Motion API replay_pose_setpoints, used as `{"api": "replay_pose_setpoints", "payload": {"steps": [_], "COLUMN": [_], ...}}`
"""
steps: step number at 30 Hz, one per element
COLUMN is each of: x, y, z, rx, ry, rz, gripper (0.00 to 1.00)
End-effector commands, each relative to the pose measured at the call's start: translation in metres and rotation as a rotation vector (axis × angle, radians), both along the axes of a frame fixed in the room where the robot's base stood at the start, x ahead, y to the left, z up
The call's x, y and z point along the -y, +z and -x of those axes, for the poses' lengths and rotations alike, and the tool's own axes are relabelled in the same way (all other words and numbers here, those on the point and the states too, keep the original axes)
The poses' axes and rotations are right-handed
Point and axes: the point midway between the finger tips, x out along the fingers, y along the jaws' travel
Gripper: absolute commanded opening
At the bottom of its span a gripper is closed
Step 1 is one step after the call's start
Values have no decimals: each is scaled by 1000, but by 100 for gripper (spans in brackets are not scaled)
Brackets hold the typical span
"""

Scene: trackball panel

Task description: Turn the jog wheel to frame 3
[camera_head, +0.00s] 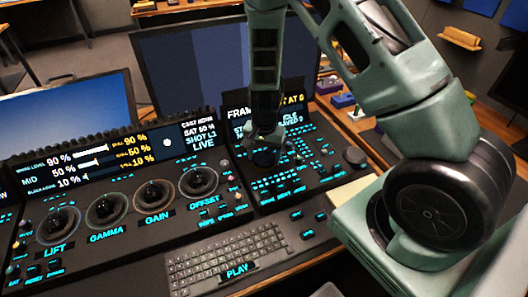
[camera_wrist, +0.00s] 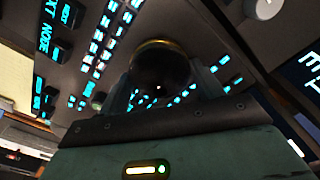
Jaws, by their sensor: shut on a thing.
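The jog wheel (camera_head: 266,156) is a dark round knob on the right-hand section of the panel. In the wrist view the wheel (camera_wrist: 160,62) shows as a dark ball-like top with a thin gold rim. My gripper (camera_head: 264,136) points down over it, its fingers on either side of the wheel and shut on it. In the wrist view my gripper (camera_wrist: 162,84) hides the near side of the wheel. The display (camera_head: 240,113) behind reads "FRAM…" and "…T AT 6"; my arm covers its middle.
Lit buttons (camera_head: 283,187) surround the wheel. A separate dark knob (camera_head: 355,157) stands to its right. Several trackballs (camera_head: 157,201) are at the left, a keyboard (camera_head: 228,258) in front. A large monitor (camera_head: 195,65) rises behind.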

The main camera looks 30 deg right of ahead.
Motion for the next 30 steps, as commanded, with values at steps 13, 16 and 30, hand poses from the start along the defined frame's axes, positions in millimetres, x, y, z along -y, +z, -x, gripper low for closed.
{"api": "replay_pose_setpoints", "payload": {"steps": [13, 16, 30], "x": [0, 0, 0], "y": [1, 1, 1], "z": [-1, -1, -1], "rx": [3, 3, 3], "ry": [-167, -177, -179], "rz": [0, 0, 0], "gripper": [43, 43, 88]}}
